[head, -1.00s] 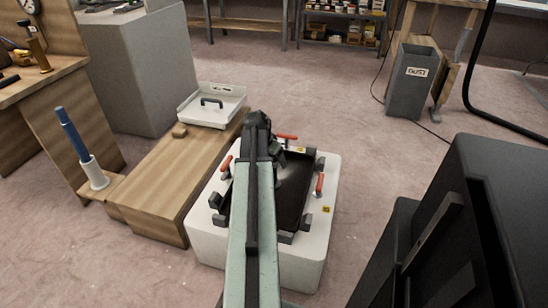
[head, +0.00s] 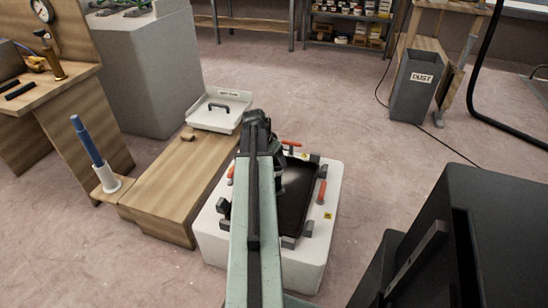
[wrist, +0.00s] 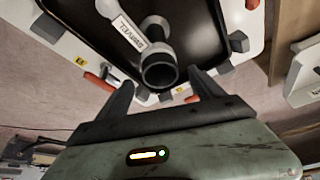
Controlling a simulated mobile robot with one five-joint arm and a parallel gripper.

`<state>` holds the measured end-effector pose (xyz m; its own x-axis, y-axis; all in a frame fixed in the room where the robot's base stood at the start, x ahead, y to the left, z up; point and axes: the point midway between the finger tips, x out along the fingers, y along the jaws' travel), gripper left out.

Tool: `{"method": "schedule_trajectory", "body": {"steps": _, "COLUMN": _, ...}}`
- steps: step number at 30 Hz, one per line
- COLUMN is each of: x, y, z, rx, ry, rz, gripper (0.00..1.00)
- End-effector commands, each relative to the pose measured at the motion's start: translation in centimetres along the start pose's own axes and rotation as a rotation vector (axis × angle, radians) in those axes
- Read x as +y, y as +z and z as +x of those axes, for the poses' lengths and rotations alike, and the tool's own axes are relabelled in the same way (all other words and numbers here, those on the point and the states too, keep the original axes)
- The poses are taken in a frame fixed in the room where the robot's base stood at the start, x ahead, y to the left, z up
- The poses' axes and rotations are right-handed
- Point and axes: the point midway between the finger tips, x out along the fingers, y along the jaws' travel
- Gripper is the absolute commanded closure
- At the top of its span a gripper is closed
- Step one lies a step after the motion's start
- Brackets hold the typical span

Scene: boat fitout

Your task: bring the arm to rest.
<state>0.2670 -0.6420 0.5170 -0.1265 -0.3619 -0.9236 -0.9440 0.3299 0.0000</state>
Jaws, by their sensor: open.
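My arm reaches forward over the white block (head: 318,235) with a dark recessed tray (head: 297,205) in its top. My gripper (wrist: 160,88) is open in the wrist view, with its two dark fingers apart. A white and dark tubular piece with lettering (wrist: 130,35) lies in the tray beyond the fingers. A dark round opening at its end shows between the fingertips; I cannot tell whether they touch it. In the head view my arm hides much of the tray, and the fingers are not clear there.
Red-handled clamps (head: 321,192) stand around the tray. A low wooden bench (head: 165,200) is on the left, with a white tray (head: 215,110) at its far end and a blue-handled tool in a white holder (head: 88,145). A grey dust bin (head: 413,85) stands far right. Open floor lies between.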

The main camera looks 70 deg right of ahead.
Motion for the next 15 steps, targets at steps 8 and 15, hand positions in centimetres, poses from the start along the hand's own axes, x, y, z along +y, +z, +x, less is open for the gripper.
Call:
{"method": "schedule_trajectory", "body": {"steps": 8, "x": 0.0, "y": 0.0, "z": 0.0, "rx": 0.0, "ry": 0.0, "rz": 0.0, "gripper": 0.23}}
{"method": "schedule_trajectory", "body": {"steps": 15, "x": -2.0, "y": 1.5, "z": -0.6, "rx": 0.0, "ry": -0.015, "rz": -0.034, "gripper": 0.23}}
